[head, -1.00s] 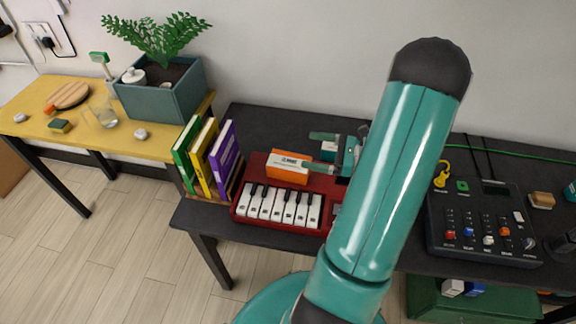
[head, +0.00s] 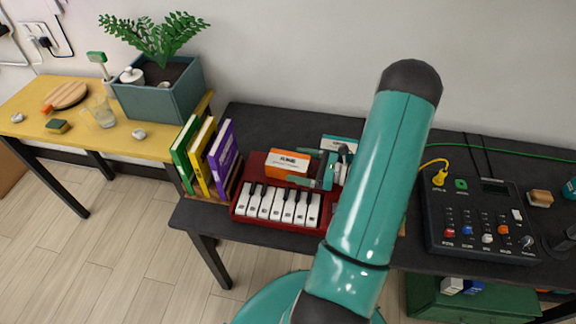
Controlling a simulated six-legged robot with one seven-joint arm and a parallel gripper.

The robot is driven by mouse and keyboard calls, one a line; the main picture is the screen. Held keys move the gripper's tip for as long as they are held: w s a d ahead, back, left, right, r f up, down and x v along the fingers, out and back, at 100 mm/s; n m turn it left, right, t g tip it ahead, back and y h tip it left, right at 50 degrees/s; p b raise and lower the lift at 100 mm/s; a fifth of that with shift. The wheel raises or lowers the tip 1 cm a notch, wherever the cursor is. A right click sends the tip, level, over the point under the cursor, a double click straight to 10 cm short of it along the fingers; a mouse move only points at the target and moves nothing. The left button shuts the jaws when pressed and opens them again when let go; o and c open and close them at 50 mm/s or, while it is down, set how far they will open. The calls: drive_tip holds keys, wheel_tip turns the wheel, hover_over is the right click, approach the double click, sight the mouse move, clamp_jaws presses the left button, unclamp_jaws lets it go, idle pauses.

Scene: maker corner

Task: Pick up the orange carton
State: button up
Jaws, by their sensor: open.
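The orange carton (head: 284,163) has a white label with dark print. It rests at the back of the red toy keyboard (head: 240,209), in the middle of the head view. My gripper (head: 304,167) is open at the carton's right end. One teal finger shows near the carton's far right corner and the other near its front right side. I cannot tell whether either finger touches the carton. My arm covers the right part of the keyboard.
A white and teal box (head: 338,141) stands just behind my gripper. Green, yellow and purple books (head: 222,151) stand left of the keyboard. A dark mixer (head: 482,220) lies to the right. The dark table (head: 262,120) is bare behind the carton.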

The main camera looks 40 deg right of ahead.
sight(291, 160)
drive_tip(key=shift+x, duration=1.55)
drive_tip(key=c, duration=1.2)
drive_tip(key=shift+d+r, duration=0.1)
drive_tip(key=shift+r, duration=0.1)
